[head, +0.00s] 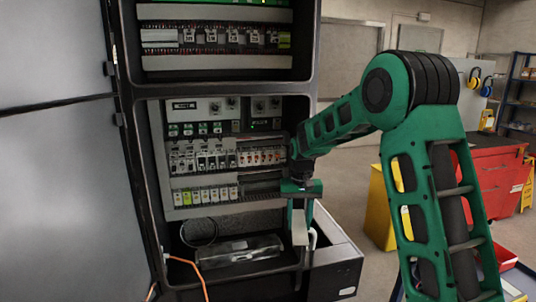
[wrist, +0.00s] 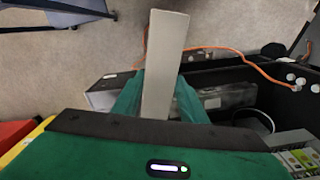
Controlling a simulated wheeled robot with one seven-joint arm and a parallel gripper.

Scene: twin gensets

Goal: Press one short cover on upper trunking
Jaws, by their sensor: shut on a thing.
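My gripper (head: 300,205) is shut on a short cover (head: 299,228), a flat pale grey strip. The cover hangs down from the fingers in the head view, at the right front edge of the open cabinet. In the wrist view my gripper (wrist: 158,98) grips the cover (wrist: 165,55) near its lower part, and the strip sticks out past the fingers. Dark slotted trunking (head: 258,186) runs between the device rows, left of my gripper and apart from the cover. More slotted trunking shows higher up; I cannot tell which run is the upper one.
The cabinet (head: 140,180) has a raised frame edge close to my gripper. Breakers and terminals (head: 205,195) fill its rows. An orange cable (head: 195,268) hangs at the bottom left. A clear packet (head: 245,250) lies on the cabinet floor. A red tool cabinet (head: 495,185) stands behind at right.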

